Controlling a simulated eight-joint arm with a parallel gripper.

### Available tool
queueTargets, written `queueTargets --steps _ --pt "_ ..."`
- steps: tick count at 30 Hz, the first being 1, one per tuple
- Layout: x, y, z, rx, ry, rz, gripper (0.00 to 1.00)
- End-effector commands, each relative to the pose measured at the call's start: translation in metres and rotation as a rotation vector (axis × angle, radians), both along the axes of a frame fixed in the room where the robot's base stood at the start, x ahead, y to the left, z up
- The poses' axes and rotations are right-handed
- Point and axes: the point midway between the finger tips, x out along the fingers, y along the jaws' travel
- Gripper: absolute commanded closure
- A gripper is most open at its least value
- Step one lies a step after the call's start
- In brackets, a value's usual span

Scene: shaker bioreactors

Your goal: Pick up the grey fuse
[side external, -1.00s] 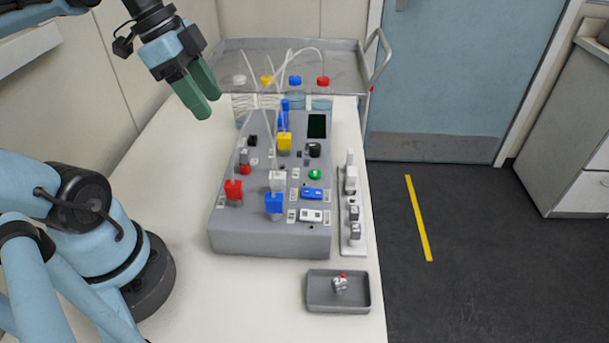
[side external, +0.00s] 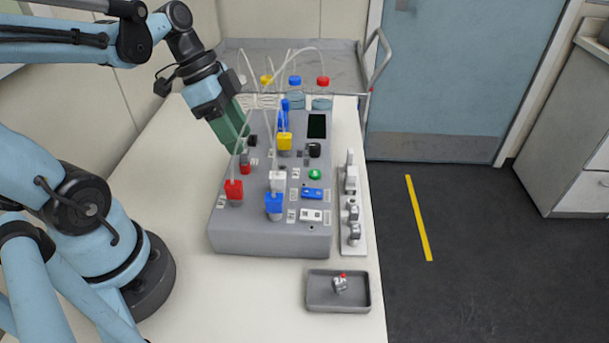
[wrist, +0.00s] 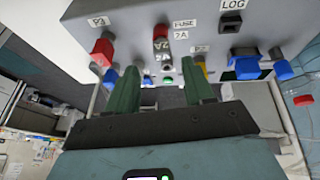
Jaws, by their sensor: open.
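The grey fuse (side external: 244,157) stands in the control box on its left side, by a small red part. In the wrist view the fuse (wrist: 162,46) is grey with "2A" on it and a red part at its base, beside a "FUSE 2A" label. My gripper (side external: 236,154) has green fingers and is at the left of the fuse in the side view, partly overlapping the box. In the wrist view my gripper (wrist: 160,68) is open, with the fuse between and beyond its fingertips. I cannot tell whether a finger touches it.
The grey control box (side external: 270,245) carries a red plug (side external: 233,188), a yellow plug (side external: 284,141), blue and white plugs and thin tubes close by. A grey tray (side external: 318,305) with a small grey-and-red part (side external: 340,284) lies in front. Bottles stand behind the box.

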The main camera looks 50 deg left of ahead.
Motion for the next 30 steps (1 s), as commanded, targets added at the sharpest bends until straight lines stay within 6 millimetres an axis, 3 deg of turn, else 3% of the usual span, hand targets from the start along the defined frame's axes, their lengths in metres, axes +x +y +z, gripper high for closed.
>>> queueTargets --steps 15,26,30 --pt "0.012 -0.012 -0.043 0.001 -0.001 -0.001 0.48" --pt "0.012 -0.013 -0.048 0.001 -0.001 -0.001 0.48" --pt "0.012 -0.013 -0.048 0.001 -0.001 -0.001 0.68"
